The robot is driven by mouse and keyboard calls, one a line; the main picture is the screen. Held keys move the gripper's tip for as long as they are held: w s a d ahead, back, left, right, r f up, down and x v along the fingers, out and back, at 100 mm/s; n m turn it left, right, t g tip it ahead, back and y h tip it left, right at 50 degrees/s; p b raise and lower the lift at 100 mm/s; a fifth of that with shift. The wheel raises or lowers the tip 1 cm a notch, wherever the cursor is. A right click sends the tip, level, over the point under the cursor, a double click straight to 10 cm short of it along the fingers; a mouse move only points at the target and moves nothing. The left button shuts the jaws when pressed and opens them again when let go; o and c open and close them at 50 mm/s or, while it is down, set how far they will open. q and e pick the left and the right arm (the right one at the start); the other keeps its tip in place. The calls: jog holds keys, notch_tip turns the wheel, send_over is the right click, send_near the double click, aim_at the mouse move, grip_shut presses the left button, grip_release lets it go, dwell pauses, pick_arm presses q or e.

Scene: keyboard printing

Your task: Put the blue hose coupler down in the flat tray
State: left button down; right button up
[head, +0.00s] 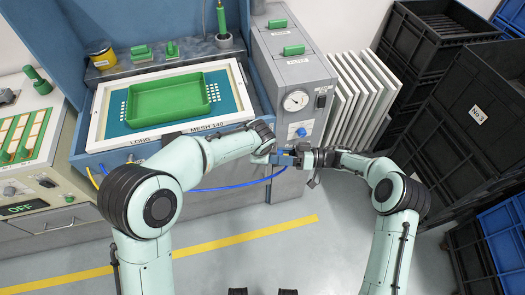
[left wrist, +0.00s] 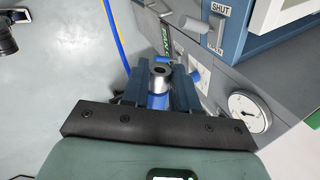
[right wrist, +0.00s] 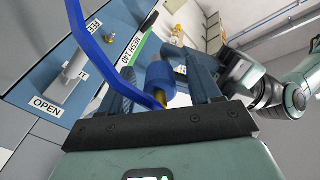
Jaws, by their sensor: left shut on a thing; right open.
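The blue hose coupler (left wrist: 157,101) shows in the left wrist view, with a silver ring-shaped end, between the fingers of my left gripper (left wrist: 158,88). My left gripper is shut on it. The right wrist view shows a blue collar (right wrist: 160,76) with brass parts, between the open fingers of my right gripper (right wrist: 165,88). A blue hose (right wrist: 98,45) passes close there. In the head view the two grippers meet in front of the machine, the right one (head: 304,157) facing the left, and hide most of the coupler. The flat green tray (head: 168,99) lies empty on the printing screen.
The screen frame (head: 98,118) surrounds the tray. A gauge (head: 295,100) and a blue knob (head: 297,132) are on the cabinet behind the grippers. White panels (head: 352,92) and black crates (head: 430,45) stand at right. A control console (head: 30,150) is at left.

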jog(key=d, duration=1.1)
notch_tip(320, 180, down, 10)
jog(key=w+a+m+t+h, duration=0.15)
jog(key=m+t+h, duration=0.35)
jog(key=m+t, duration=0.5)
jog(key=s+d+f+m+g+h, duration=0.1)
jog(key=s+f+m+h, duration=0.15)
jog(key=f, duration=0.35)
jog(key=s+f+m+h, duration=0.1)
jog(key=s+f+h, duration=0.3)
jog(key=f, duration=0.1)
jog(key=s+f+g+h, duration=0.1)
jog(key=s+f+g, duration=0.1)
jog(key=s, duration=0.8)
jog(key=s+a+f+g+h, duration=0.1)
jog(key=s+g, duration=0.4)
jog(key=s, duration=0.5)
jog(key=s+a+f+g+h, duration=0.1)
jog(key=s+f+g, duration=0.2)
jog(key=s, duration=0.7)
jog(key=shift+s+a+f+m+g, duration=0.25)
jog(key=shift+m+g, duration=0.1)
jog(key=shift+g, duration=0.25)
